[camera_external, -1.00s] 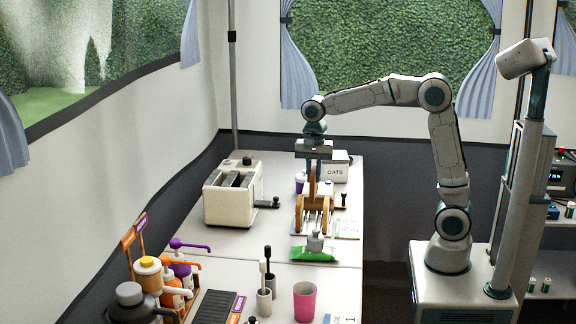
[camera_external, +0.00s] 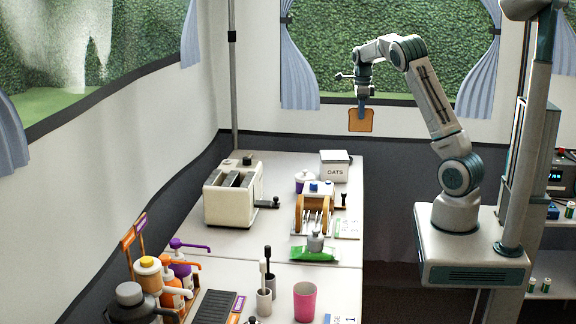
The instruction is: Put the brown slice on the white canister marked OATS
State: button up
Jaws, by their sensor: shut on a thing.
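The brown slice (camera_external: 367,122) is a square of bread with a darker crust, hanging upright in the air. My gripper (camera_external: 362,110) is shut on its upper part, and its fingers cover some of its face. The white canister marked OATS (camera_external: 334,171) stands at the far right corner of the counter, its flat lid clear. The slice is above and a little to the right of the canister in the picture, well apart from it.
A wooden rack (camera_external: 315,213) stands in front of the canister, with a small purple-and-white pot (camera_external: 303,181) behind it. A cream toaster (camera_external: 233,194) is to the left. A pink cup (camera_external: 306,301) and several bottles stand nearer.

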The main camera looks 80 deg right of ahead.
jog(key=shift+m, duration=0.4)
jog(key=shift+w+a+f+p, duration=0.15)
jog(key=shift+w+f+p, duration=0.35)
jog(key=shift+w+f, duration=1.2)
jog(key=shift+w+a+f+p, duration=0.2)
jog(key=shift+w+f+p, duration=0.3)
jog(key=shift+w+f, duration=1.15)
jog(key=shift+w+a+f+p, duration=0.15)
jog(key=shift+w+f+p, duration=0.35)
jog(key=shift+w+f, duration=1.15)
jog(key=shift+s+f, duration=0.2)
jog(key=shift+f, duration=0.1)
jog(key=o, duration=0.8)
notch_tip(320, 180, up, 12)
jog(key=shift+r+b, duration=0.2)
jog(key=shift+b, duration=0.15)
